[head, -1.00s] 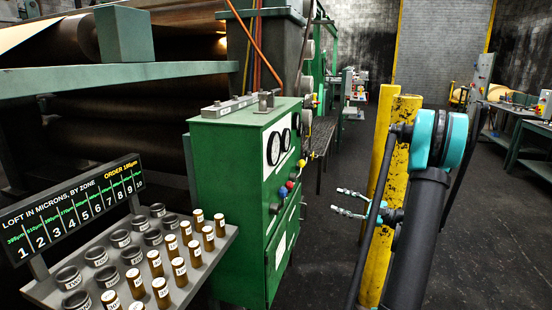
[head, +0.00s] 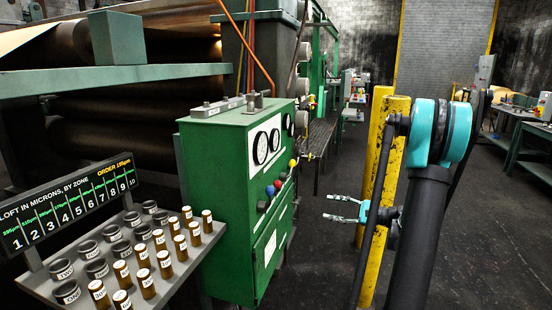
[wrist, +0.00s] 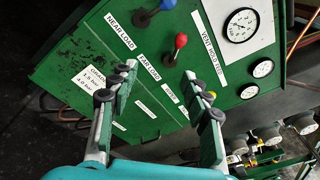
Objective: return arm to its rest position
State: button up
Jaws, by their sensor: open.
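My gripper (head: 342,208) is open and empty in the head view, in the air to the right of the green control cabinet (head: 222,190). My arm is folded at the right, with its turquoise joint up high. In the wrist view my gripper (wrist: 160,88) has its two fingers well apart, with nothing between them but the view of the cabinet (wrist: 150,122) beyond. The cabinet carries a red knob (wrist: 180,41), a blue knob (wrist: 167,4) and white gauges (wrist: 240,25). The fingers look apart from the cabinet.
A yellow post (head: 385,150) stands right behind my arm. A grey rack (head: 190,262) at lower left holds dark cups and brown labelled cylinders, beside a zone display (head: 70,208). Rollers (head: 150,130) fill the left. Dark floor (head: 320,262) is clear between cabinet and post.

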jog(key=s+a+f+n+g+h, duration=0.3)
jog(key=s+a+f+n+h, duration=0.35)
jog(key=s, duration=0.45)
jog(key=s+d+f+n+h, duration=0.2)
jog(key=s+n+h, duration=0.2)
jog(key=s, duration=0.3)
jog(key=s+d+f+n+h, duration=0.3)
jog(key=s+h, duration=0.2)
jog(key=s, duration=0.3)
jog(key=shift+f+n, duration=0.15)
jog(key=shift+n, duration=0.2)
